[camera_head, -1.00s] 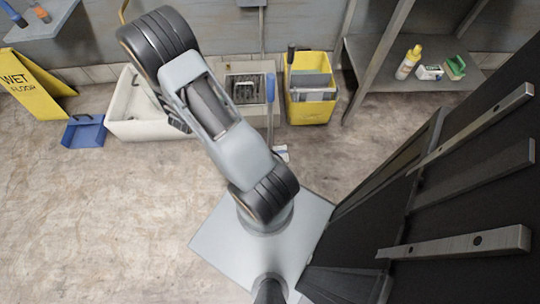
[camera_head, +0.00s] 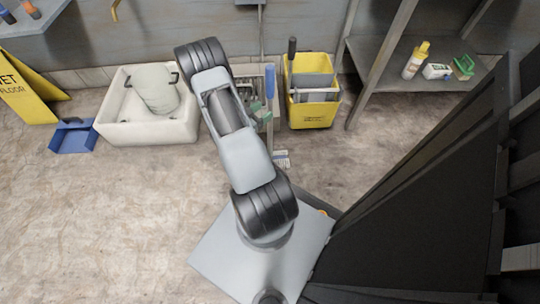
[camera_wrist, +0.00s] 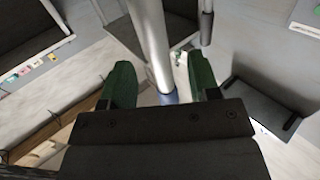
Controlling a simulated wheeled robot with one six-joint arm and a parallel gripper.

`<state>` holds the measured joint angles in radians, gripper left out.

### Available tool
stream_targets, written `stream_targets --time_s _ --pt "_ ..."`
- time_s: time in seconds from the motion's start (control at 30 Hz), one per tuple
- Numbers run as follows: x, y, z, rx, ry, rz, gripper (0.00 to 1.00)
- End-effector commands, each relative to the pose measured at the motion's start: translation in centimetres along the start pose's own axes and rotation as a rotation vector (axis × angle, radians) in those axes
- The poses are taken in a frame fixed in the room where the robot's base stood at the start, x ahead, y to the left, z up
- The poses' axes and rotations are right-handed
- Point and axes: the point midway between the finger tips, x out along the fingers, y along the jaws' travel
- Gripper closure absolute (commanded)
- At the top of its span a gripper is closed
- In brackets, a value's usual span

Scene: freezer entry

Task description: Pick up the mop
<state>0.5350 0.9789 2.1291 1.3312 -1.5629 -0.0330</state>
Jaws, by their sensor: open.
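The long pole with a blue grip (camera_head: 270,80) that I take for the mop stands upright in the head view, in front of a grey unit. A small white and blue head (camera_head: 282,158) shows on the floor below it. My arm hides part of the area beside the pole. In the wrist view a pale pole (camera_wrist: 150,40) runs down between the green fingertips of my gripper (camera_wrist: 160,78), with a blue part (camera_wrist: 168,98) at its lower end. My gripper is open around the line of the pole; I cannot tell whether it touches it.
A blue dustpan (camera_head: 75,138) and yellow sign (camera_head: 25,95) are far left. A dark cabinet (camera_head: 410,190) fills the right.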

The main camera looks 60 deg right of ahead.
Motion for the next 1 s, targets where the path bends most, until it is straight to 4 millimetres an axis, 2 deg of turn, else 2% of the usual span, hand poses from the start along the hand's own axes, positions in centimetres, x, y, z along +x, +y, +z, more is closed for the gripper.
stream_targets --time_s 0.17,0.5,0.83,1.0 --pt "0.9 0.1 0.1 0.001 0.000 0.001 0.44" --pt "5.1 0.4 0.2 0.002 0.000 0.001 0.44" --pt "5.6 0.3 0.0 0.000 0.000 -0.001 0.44" --pt "5.6 0.3 0.0 0.000 0.000 -0.001 0.58"
